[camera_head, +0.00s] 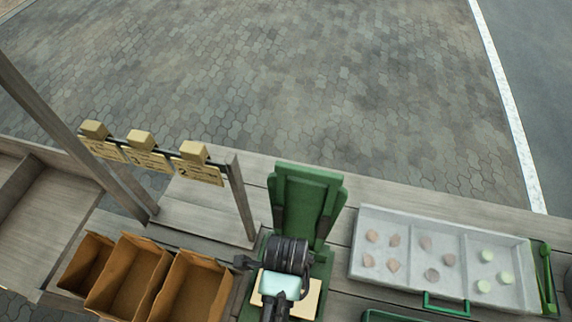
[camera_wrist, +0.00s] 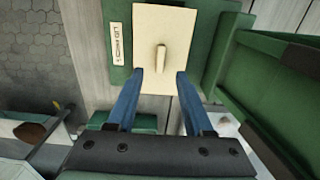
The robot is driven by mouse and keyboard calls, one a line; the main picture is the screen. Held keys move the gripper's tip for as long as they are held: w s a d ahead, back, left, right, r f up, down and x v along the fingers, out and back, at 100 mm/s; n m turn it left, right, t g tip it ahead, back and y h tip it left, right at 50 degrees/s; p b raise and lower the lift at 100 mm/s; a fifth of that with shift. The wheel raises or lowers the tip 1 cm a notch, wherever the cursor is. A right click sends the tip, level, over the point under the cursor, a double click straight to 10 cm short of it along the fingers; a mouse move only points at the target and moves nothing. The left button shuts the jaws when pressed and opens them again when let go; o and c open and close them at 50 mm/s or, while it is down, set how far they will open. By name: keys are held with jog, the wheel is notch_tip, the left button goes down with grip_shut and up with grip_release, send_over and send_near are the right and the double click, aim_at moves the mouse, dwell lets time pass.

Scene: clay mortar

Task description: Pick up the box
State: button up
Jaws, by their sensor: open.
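A cream square-topped piece (camera_wrist: 178,25) with a small upright knob (camera_wrist: 160,58) lies on a green stand in the wrist view. It may be the box or its lid; I cannot tell which. In the head view its cream edge (camera_head: 308,300) shows beside my arm, which hides the rest. My gripper (camera_wrist: 160,73) is open, its two blue fingers pointing toward the cream piece with the knob between them in the picture. I see no contact with the knob. Several open brown boxes (camera_head: 134,272) stand left of my arm in the head view.
A green upright panel (camera_head: 306,205) rises behind my arm. A wooden post and sign rack (camera_head: 150,160) stand left. Green walls (camera_wrist: 262,75) flank the wrist view's right side.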

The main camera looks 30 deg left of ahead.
jog(key=shift+f+p, duration=0.4)
jog(key=shift+f, duration=2.9)
grip_shut()
